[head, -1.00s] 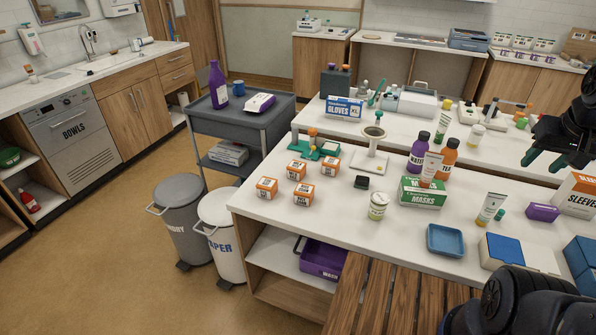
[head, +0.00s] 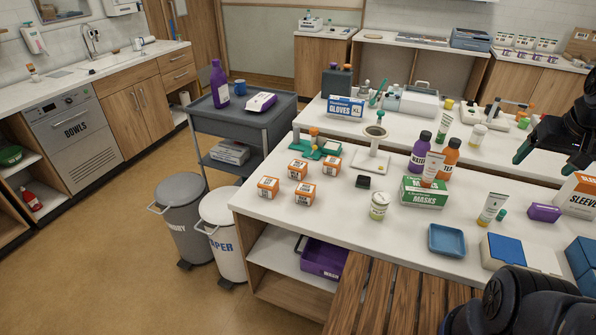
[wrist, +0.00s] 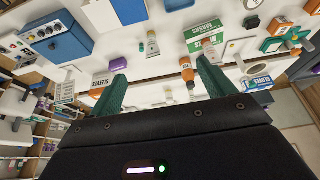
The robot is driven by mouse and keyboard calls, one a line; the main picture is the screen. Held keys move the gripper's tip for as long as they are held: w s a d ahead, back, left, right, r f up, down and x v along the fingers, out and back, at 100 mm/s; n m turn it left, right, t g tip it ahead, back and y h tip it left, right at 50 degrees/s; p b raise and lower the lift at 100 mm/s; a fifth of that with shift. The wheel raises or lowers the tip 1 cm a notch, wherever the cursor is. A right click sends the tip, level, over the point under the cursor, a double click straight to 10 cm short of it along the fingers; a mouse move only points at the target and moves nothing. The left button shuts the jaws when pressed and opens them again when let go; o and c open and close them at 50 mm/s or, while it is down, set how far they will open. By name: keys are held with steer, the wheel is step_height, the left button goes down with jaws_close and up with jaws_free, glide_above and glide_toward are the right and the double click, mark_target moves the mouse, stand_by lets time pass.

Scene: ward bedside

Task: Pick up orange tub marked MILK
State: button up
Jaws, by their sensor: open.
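Several small orange-and-white tubs stand in a group on the left part of the near white counter (head: 262,211) in the head view: a front left tub (head: 268,187), a back left tub (head: 298,169), a back right tub (head: 332,166) and a front right tub (head: 305,194). Their lettering is too small to read, so I cannot tell which is marked MILK. My gripper (head: 548,158) is at the far right of the head view, well away from the tubs and above the counter. In the wrist view my gripper (wrist: 163,78) is open, with nothing between its green fingers.
A green-and-white masks box (head: 423,193), a purple bottle (head: 419,152) and an orange bottle (head: 448,158) stand between the tubs and my gripper. A cream jar (head: 379,206) and a dark block (head: 363,182) stand nearer the tubs. A green stand (head: 318,148) is behind them.

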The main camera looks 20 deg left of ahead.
steer(key=w+a+r+n+g, duration=0.1)
steer(key=w+a+r+n, duration=0.15)
steer(key=w+a, duration=0.45)
steer(key=w+a+r+n, duration=0.1)
steer(key=w+a+n, duration=0.25)
steer(key=w, duration=0.45)
steer(key=w+a+f+n+g, duration=0.1)
steer(key=w+a+f+n, duration=0.1)
steer(key=w+a, duration=0.5)
steer(key=w+a+f+n+g, duration=0.1)
steer(key=w+a+f+n, duration=0.15)
steer(key=a, duration=0.85)
steer(key=n+g, duration=0.2)
steer(key=n, duration=0.5)
glide_toward(298, 164)
steer(key=f, duration=1)
steer(key=shift+s+f, duration=0.2)
steer(key=shift+s, duration=0.1)
